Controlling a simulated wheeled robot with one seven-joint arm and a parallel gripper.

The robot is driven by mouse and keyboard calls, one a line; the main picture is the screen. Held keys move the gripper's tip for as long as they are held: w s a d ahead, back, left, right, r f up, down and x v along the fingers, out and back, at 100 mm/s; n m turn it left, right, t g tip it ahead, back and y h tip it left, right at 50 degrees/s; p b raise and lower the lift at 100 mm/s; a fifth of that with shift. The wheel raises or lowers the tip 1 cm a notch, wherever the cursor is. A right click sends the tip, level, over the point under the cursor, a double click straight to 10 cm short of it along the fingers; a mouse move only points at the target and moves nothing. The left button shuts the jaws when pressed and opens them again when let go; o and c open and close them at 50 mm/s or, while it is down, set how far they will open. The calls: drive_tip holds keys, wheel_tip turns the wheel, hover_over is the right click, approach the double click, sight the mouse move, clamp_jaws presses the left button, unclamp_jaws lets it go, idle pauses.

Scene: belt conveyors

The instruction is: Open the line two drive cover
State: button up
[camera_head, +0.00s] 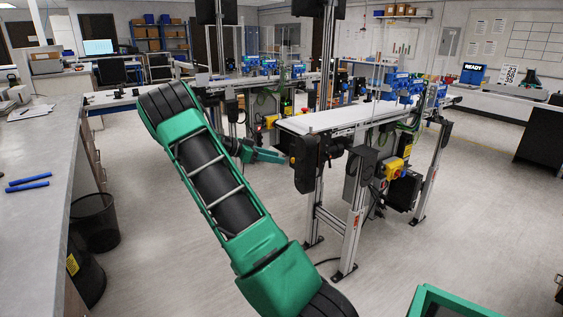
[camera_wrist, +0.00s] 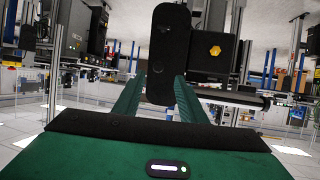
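A black drive cover with rounded ends (camera_head: 305,163) hangs at the near end of the closer belt conveyor (camera_head: 335,118). I cannot read a line number on it. In the wrist view, which looks upside down, a black rounded cover (camera_wrist: 170,50) stands upright just beyond my gripper (camera_wrist: 160,77). The two green fingers are apart with nothing between them. The left finger points past the cover's left edge, and the right finger overlaps its lower right part. I cannot tell whether either touches. In the head view my gripper (camera_head: 280,157) is small, beside the cover's left side.
A yellow box with a red button (camera_head: 393,168) sits on the conveyor frame, right of the cover. Metal legs (camera_head: 350,235) stand below. A second conveyor (camera_head: 225,80) is behind. A grey counter (camera_head: 40,190) and a black bin (camera_head: 95,222) are at left. Open floor lies between.

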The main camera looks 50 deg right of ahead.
drive_tip(key=shift+v, duration=1.45)
drive_tip(key=s+a+n+t+y, duration=0.3)
drive_tip(key=s+a+n+y, duration=0.3)
drive_tip(key=s+a, duration=0.9)
drive_tip(key=s+a+n+t+y, duration=0.3)
drive_tip(key=s+a+n+y, duration=0.2)
drive_tip(key=s+a+n, duration=0.6)
drive_tip(key=s+a, duration=0.4)
drive_tip(key=a, duration=0.4)
drive_tip(key=shift+s+a+t+y, duration=0.2)
drive_tip(key=shift+a+t+y, duration=0.1)
drive_tip(key=shift+a+y, duration=0.1)
